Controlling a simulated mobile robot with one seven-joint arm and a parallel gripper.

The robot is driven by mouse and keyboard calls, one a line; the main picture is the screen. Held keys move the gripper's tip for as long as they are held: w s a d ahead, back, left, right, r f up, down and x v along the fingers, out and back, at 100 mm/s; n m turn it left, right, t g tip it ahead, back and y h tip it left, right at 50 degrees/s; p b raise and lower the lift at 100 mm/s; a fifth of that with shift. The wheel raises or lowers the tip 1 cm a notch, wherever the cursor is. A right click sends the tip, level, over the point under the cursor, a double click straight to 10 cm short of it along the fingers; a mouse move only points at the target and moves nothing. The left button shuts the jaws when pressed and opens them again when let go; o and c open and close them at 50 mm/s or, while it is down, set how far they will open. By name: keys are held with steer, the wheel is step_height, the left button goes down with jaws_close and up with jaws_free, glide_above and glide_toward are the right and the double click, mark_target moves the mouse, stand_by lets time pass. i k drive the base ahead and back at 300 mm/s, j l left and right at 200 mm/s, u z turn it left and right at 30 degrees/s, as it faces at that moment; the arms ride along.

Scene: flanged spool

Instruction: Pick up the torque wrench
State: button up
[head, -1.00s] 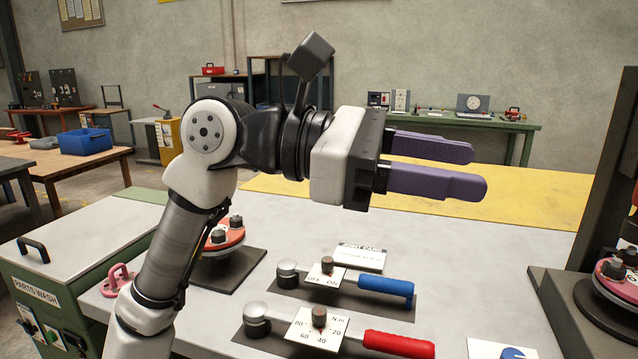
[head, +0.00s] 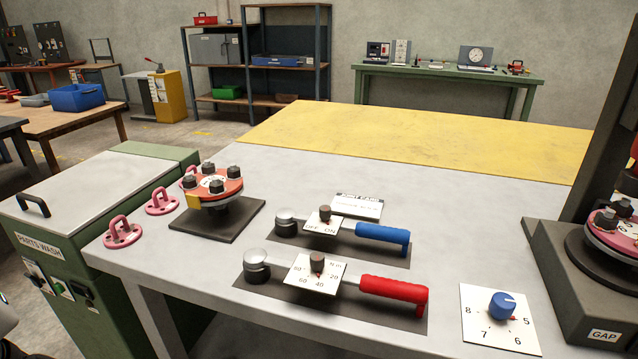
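A red-handled wrench (head: 392,288) lies on a dark mat on the grey bench, near the front edge. It has a round metal head at its left end and a white dial plate marked N m, which fits the torque wrench. Behind it, on another dark mat, lies a similar blue-handled tool (head: 382,236) with a plate marked OFF and ON. Both lie flat with their handles to the right. My gripper is not in view.
A red flanged spool (head: 212,184) with bolts stands on a dark base at left, beside pink lugs (head: 122,232). A joint card (head: 357,206) lies behind the tools. A blue-knob plate (head: 500,318) and dark GAP stand (head: 568,290) are at right. The yellow area (head: 430,138) is clear.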

mark_target(257, 265)
steer(key=j+z, duration=0.15)
steer(key=z, duration=0.25)
steer(key=j+z, duration=0.2)
steer(key=z, duration=0.2)
steer(key=j+z, duration=0.15)
steer(key=z, duration=0.25)
steer(key=j+z, duration=0.15)
steer(key=j, duration=0.2)
steer(key=k+j+z, duration=0.2)
steer(key=j+z, duration=0.15)
steer(key=j, duration=0.25)
steer(key=k+j, duration=0.15)
steer(key=j, duration=0.15)
steer(key=k+j, duration=0.1)
steer(key=j, duration=0.25)
steer(key=k+j+z, duration=0.1)
steer(key=j, duration=0.2)
steer(key=i+j, duration=0.1)
steer(key=i, duration=0.3)
